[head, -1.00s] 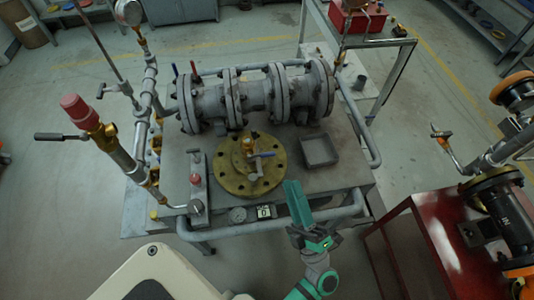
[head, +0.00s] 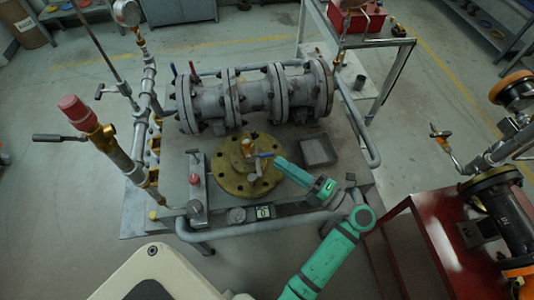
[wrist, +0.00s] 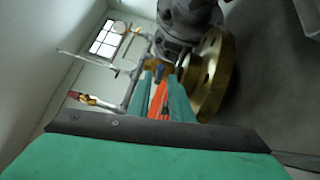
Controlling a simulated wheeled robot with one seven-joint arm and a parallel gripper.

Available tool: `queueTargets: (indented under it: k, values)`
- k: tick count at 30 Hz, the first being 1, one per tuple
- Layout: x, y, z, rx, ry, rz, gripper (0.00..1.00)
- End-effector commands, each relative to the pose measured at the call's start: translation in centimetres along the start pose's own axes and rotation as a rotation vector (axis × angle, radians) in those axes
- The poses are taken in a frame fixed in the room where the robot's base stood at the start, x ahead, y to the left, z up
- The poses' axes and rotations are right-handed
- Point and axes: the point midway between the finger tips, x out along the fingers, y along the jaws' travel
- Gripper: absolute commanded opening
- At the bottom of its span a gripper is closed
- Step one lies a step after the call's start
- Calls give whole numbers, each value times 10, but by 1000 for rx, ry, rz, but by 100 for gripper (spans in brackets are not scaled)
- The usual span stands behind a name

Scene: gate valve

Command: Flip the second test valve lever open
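The blue lever (head: 263,155) sits on a small brass fitting at the centre of the round brass flange (head: 232,185) on the bench. My gripper (head: 280,161) reaches in from the right, its tips close to the lever's right end; I cannot tell whether they touch. In the wrist view my two green fingers (wrist: 160,80) look apart, with an orange strip between them. A dark blue bit (wrist: 159,71) shows past the tips, and the brass flange (wrist: 212,75) is to their right. Other levers are a red one (head: 194,70), a blue one (head: 174,69) and a black one (head: 47,137). Which is the second test valve is not marked.
A large flanged grey pipe (head: 255,100) runs behind the brass flange. A gauge (head: 236,215) and a small display (head: 263,212) are at the bench front. A red bench (head: 425,235) stands at right.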

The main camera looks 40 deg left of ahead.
Motion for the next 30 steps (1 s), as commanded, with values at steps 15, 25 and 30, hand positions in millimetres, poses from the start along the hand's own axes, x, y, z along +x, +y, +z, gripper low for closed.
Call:
queueTargets:
  k: [15,25,30]
  values:
    - [62,0,0,0,0,1,19]
    - [63,0,0,0,-1,1,10]
    - [63,0,0,0,-1,1,0]
